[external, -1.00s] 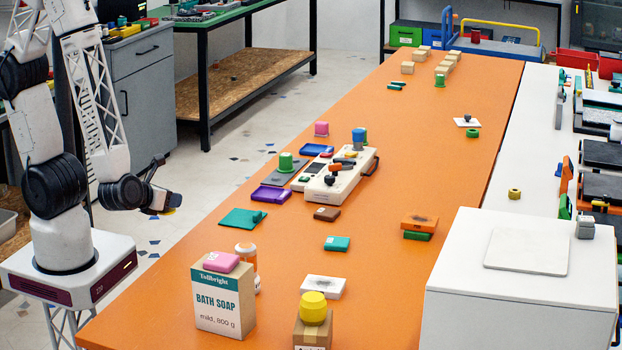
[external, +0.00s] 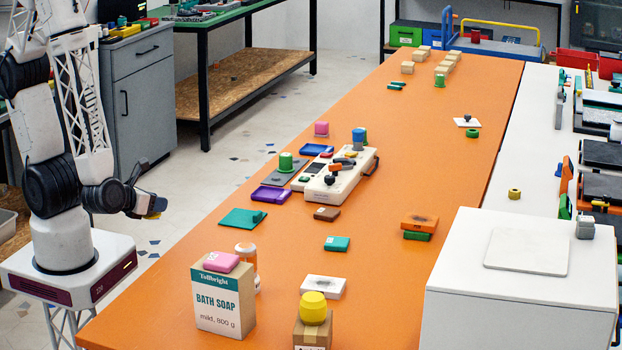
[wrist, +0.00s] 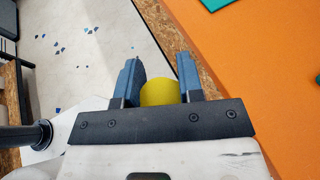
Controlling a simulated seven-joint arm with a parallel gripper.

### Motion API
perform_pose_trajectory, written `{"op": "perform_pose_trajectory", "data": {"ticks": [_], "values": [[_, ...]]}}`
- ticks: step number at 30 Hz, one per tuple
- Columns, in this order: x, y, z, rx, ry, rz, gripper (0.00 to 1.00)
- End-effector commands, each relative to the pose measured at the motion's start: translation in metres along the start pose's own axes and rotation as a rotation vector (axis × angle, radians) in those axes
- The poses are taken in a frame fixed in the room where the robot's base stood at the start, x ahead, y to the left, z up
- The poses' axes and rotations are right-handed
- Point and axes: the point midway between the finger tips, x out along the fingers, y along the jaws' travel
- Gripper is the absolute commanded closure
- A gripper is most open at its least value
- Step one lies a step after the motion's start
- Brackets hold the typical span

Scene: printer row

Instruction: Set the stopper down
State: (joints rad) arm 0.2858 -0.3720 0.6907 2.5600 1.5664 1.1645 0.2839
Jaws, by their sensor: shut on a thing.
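My gripper (external: 148,207) is off the left edge of the orange table, over the floor side. In the wrist view its blue-grey fingers (wrist: 159,82) stand on both sides of a round yellow thing, which I take to be the stopper (wrist: 159,92). The gripper is shut on it. In the external view a bit of the yellow stopper (external: 157,205) shows at the fingertips. Its lower part is hidden behind the gripper's bar in the wrist view. The orange table (external: 170,285) is below and to the right.
A bath soap box (external: 224,300) with a pink block on top stands at the near left. A teal piece (external: 243,218), purple tray (external: 270,194) and white device (external: 340,180) lie farther back. A yellow knob (external: 313,308) tops a cardboard box. Bare table lies left of the teal piece.

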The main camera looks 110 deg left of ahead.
Motion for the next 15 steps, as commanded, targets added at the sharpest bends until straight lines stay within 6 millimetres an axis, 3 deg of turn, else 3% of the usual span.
{"op": "perform_pose_trajectory", "data": {"ticks": [15], "values": [[0.020,-0.026,0.005,-0.001,0.000,0.003,0.89]]}}
